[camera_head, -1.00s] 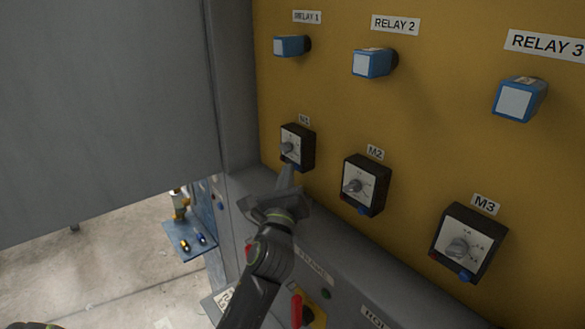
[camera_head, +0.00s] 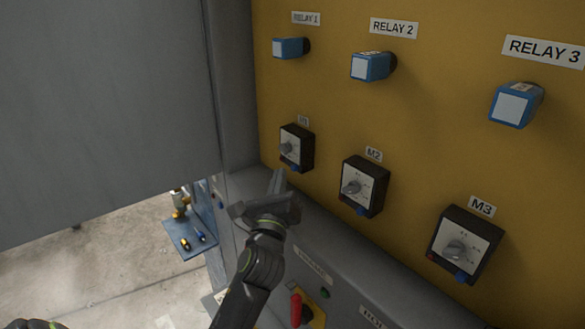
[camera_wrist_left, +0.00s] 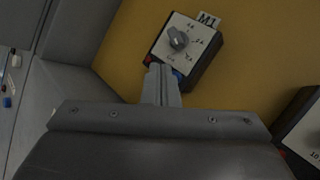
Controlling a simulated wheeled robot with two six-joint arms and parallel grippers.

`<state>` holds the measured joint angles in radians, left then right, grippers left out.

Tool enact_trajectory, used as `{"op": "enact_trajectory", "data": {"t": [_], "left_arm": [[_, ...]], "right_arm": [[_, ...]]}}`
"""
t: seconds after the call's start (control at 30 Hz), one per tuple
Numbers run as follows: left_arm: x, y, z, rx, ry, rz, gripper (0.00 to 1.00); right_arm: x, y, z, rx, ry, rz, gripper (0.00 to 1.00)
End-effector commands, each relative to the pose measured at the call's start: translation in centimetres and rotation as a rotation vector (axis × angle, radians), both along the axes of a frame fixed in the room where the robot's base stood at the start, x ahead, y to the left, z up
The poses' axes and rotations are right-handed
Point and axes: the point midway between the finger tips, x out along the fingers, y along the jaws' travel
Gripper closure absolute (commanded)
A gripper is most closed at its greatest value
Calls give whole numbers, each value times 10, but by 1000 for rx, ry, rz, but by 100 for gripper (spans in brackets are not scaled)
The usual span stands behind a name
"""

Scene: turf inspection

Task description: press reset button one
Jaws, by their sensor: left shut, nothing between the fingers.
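The M1 unit (camera_head: 297,147) is a black box with a pale dial face and grey knob on the mustard panel. A blue button (camera_head: 295,168) shows at its lower edge. My left gripper (camera_head: 279,173) is shut and empty, its tip just below and left of M1. In the left wrist view the M1 unit (camera_wrist_left: 187,46) is ahead of the shut fingers (camera_wrist_left: 160,70). The blue button (camera_wrist_left: 178,76) there is partly hidden by the fingers, and a red button (camera_wrist_left: 148,60) is on their left. I cannot tell whether the fingertips touch anything. My right gripper is not in view.
The M2 unit (camera_head: 365,186) and M3 unit (camera_head: 466,244) are to the right. Blue relays (camera_head: 373,66) stick out above. A grey ledge (camera_head: 340,248) with a red lever (camera_head: 296,308) lies below. A grey panel (camera_head: 100,100) fills the left.

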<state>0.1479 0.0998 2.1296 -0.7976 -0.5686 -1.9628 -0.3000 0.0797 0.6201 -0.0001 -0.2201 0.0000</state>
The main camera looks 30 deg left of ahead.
Motion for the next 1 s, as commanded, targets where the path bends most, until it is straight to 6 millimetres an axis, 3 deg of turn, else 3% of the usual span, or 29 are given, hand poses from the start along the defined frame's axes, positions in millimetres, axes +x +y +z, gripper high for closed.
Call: {"op": "enact_trajectory", "data": {"t": [0.47,1.0], "left_arm": [[-41,17,1,3,1,1,100],[-43,18,0,0,0,0,100]], "right_arm": [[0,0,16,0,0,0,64],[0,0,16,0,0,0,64]]}}
